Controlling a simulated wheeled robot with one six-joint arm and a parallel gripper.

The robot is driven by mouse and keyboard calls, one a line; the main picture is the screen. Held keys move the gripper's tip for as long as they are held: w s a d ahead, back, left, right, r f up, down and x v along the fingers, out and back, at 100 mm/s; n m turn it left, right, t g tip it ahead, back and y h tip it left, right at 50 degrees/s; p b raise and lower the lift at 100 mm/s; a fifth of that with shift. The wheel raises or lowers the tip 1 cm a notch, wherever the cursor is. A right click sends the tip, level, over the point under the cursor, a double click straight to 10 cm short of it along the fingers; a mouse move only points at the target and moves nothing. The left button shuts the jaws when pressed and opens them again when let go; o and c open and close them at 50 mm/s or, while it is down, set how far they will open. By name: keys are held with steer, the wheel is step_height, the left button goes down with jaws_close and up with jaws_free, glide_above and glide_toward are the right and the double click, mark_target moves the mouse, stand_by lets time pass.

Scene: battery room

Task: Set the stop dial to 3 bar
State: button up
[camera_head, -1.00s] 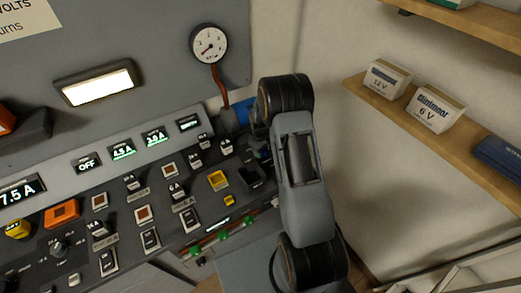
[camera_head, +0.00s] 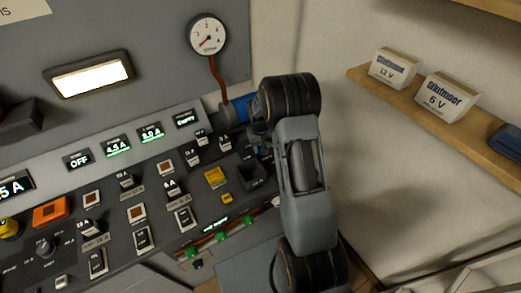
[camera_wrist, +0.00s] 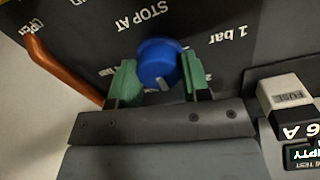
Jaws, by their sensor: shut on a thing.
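The stop dial is a round blue knob (camera_wrist: 158,62) on a dark panel, with a white mark on its lower edge in the wrist view. My gripper (camera_wrist: 160,80) is shut on it, one green fingertip on each side. Upside-down lettering around it reads STOP AT, 1 bar to the upper right and OPEN at the upper left. Another bar label at the lower left is partly hidden by a finger; I see no 3 bar label. In the head view the blue dial (camera_head: 238,109) is mostly hidden behind my arm.
A round pressure gauge (camera_head: 207,34) hangs above, its needle pointing lower left; a reddish hose (camera_head: 217,78) runs down from it. A sloping console (camera_head: 150,190) with switches and displays lies left. A wooden shelf (camera_head: 408,98) with boxes is at right. A fuse switch (camera_wrist: 287,92) sits close to my gripper.

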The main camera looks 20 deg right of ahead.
mark_target(260, 146)
steer(key=m+b, duration=0.2)
steer(key=m, duration=0.3)
steer(key=shift+d+m+b, duration=0.1)
steer(key=shift+m+b, duration=0.2)
steer(key=shift+b, duration=0.05)
stand_by(0.3)
steer(key=o, duration=0.9)
steer(key=shift+r, duration=0.1)
steer(key=r, duration=0.6)
steer(key=r+b, duration=0.1)
steer(key=r, duration=0.6)
steer(key=shift+w+a+r, duration=0.15)
steer(key=shift+a+r, duration=0.05)
steer(key=shift+r, duration=0.1)
